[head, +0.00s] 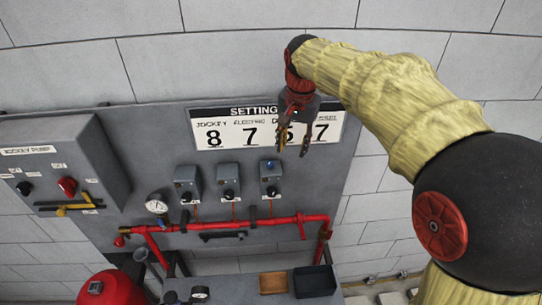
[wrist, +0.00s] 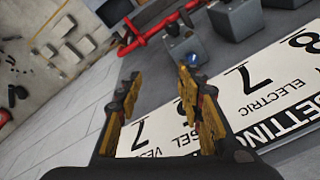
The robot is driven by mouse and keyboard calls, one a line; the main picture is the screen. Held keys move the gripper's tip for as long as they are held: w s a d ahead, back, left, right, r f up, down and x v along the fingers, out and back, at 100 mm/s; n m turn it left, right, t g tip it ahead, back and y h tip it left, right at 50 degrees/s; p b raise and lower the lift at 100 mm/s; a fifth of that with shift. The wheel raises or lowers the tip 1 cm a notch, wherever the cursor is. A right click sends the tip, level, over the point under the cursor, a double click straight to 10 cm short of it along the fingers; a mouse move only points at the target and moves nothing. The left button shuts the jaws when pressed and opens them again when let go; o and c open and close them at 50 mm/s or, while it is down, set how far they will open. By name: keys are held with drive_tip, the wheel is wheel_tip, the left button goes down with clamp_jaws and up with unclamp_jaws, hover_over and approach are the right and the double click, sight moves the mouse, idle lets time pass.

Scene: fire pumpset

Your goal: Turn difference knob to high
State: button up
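Three grey switch boxes are mounted in a row on the grey panel. The right box (head: 271,180) has a blue knob (head: 270,164) at its top; the boxes' writing is too small to read, so I cannot tell which part is the difference knob. My gripper (head: 293,149) is open and empty, in front of the setting sign and above the right box in the picture. In the wrist view my open gripper (wrist: 158,72) has the blue knob (wrist: 191,59) just behind its right fingertip, apparently apart from it.
The setting sign (head: 226,136) hangs above the boxes. Red pipes (head: 255,224) run below them, with a gauge (head: 156,206) at the left. A jockey pump cabinet (head: 40,165) with a red knob stands farther left. A black tray (head: 315,281) lies low at the right.

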sight(271, 163)
drive_tip(key=shift+w+a+f+n+t+y+p, duration=0.35)
drive_tip(key=shift+w+a+f+n, duration=0.55)
drive_tip(key=shift+f+n, duration=1)
drive_tip(key=shift+w+a+f+n+t+y+p, duration=0.25)
drive_tip(key=shift+w+a+f+n, duration=0.65)
drive_tip(key=shift+f+n, duration=1)
drive_tip(key=shift+w+a+f+n+t+y+p, duration=0.35)
drive_tip(key=shift+w+a+f+n, duration=0.55)
drive_tip(key=shift+f+n, duration=0.95)
drive_tip(key=shift+w+d+r+n, duration=0.1)
drive_tip(key=shift+r+n, duration=0.25)
clamp_jaws()
